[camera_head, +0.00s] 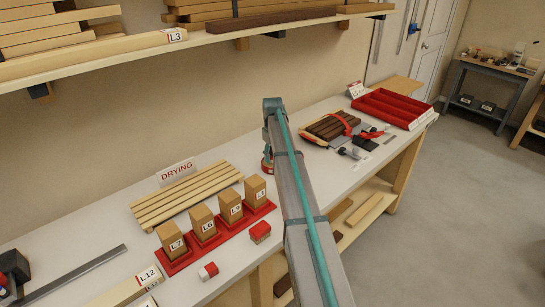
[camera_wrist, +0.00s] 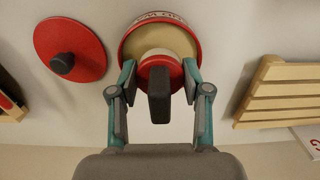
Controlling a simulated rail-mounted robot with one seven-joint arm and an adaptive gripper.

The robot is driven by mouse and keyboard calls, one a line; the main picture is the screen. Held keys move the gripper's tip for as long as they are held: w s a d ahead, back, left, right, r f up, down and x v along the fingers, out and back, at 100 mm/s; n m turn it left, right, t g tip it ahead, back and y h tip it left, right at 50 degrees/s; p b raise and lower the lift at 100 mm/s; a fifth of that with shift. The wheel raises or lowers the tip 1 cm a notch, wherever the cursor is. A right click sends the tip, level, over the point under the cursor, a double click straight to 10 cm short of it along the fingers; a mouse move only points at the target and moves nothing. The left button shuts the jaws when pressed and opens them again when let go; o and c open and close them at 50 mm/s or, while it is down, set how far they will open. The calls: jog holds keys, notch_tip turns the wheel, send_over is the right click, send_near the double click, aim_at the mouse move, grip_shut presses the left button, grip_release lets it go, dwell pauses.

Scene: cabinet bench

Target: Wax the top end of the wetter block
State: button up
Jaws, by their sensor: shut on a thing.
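My gripper (camera_wrist: 158,80) is shut on an applicator with a dark handle (camera_wrist: 159,104) and a red round head. The applicator head is over or in an open, red-rimmed wax tin (camera_wrist: 138,30) with pale contents; contact is unclear. The tin's red lid (camera_wrist: 70,52), with a dark knob, lies beside it. In the head view my arm hides most of this spot. Several wooden blocks stand upright in red bases, including L7 (camera_head: 171,240), L6 (camera_head: 203,223) and L1 (camera_head: 255,191). Their wetness cannot be told by eye.
A slatted drying rack (camera_head: 186,195) stands behind the blocks, with a DRYING sign (camera_head: 176,172). Two small red-and-white items (camera_head: 208,271) (camera_head: 260,232) lie in front. A red divided tray (camera_head: 392,108) and strapped dark boards (camera_head: 333,126) are at the far right. A shelf (camera_head: 200,42) overhangs the bench.

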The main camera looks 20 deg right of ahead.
jog(key=shift+r+p, duration=1.3)
jog(key=shift+r, duration=1.5)
